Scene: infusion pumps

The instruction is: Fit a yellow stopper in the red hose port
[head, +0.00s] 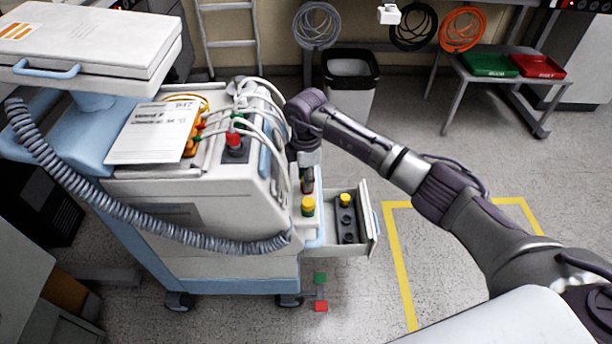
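A white and blue pump cart (215,225) stands at the left, with several hoses on its top. A red hose connector (235,138) sits on a dark base on that top. On a small ledge at the cart's right side is a yellow stopper (308,203) on a green base. Just behind it stands a dark piece with some red (307,182); I cannot tell whether it is the red port. Another yellow stopper (345,199) sits in the open drawer. My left gripper is out of view.
The open drawer (372,226) juts out right of the cart and holds dark sockets. A ribbed grey hose (130,215) hangs across the cart's front. A bin (349,85) and a table with green (489,64) and red trays stand behind. Floor right of the drawer is clear.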

